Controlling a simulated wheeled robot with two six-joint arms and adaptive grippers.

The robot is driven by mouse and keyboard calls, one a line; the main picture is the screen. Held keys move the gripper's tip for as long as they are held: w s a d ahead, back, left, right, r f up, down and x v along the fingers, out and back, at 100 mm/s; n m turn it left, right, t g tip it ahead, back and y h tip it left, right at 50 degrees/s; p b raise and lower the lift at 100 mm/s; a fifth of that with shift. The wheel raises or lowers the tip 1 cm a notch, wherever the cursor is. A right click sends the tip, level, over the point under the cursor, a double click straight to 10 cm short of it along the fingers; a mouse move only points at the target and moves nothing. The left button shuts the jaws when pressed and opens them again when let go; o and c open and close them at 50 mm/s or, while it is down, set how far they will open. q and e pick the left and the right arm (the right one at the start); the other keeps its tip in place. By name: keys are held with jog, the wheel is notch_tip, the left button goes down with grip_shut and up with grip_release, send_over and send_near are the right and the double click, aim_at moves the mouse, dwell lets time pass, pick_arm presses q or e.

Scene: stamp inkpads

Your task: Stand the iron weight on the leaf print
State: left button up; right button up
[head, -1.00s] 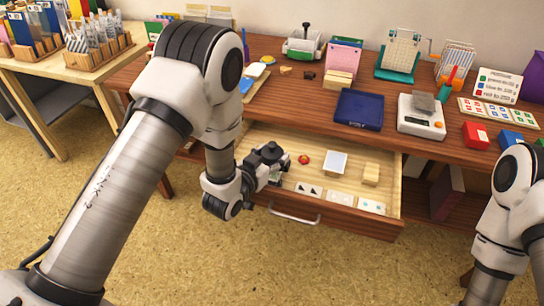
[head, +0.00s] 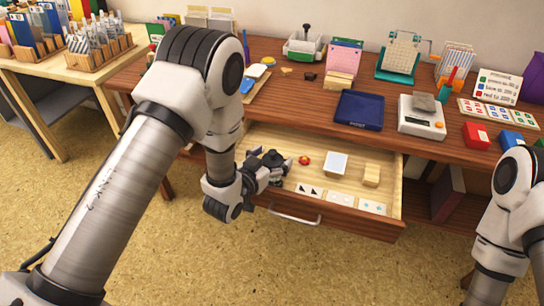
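My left gripper (head: 272,164) is low over the left part of the open drawer (head: 398,190). It is dark and small here, and I cannot tell whether its fingers are apart or hold anything. No iron weight can be made out for sure; a grey block (head: 424,101) sits on the white scale (head: 420,122). I cannot tell which one bears the leaf print. My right arm is at the right edge, its gripper out of view.
The drawer also holds a red round object (head: 304,160), a white-topped square block (head: 335,164) and a wooden block (head: 371,175). A dark blue tray (head: 359,110) and red (head: 475,135) and blue boxes stand on the desk above. The drawer handle (head: 294,216) sticks out in front.

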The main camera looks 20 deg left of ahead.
pick_arm(q)
jog(key=shift+s+f, duration=0.15)
jog(key=shift+f, duration=0.15)
jog(key=shift+r+p, duration=0.55)
jog(key=shift+r, duration=0.1)
jog(key=v, duration=1.1)
jog(key=shift+s+r, duration=0.15)
jog(key=shift+s, duration=0.15)
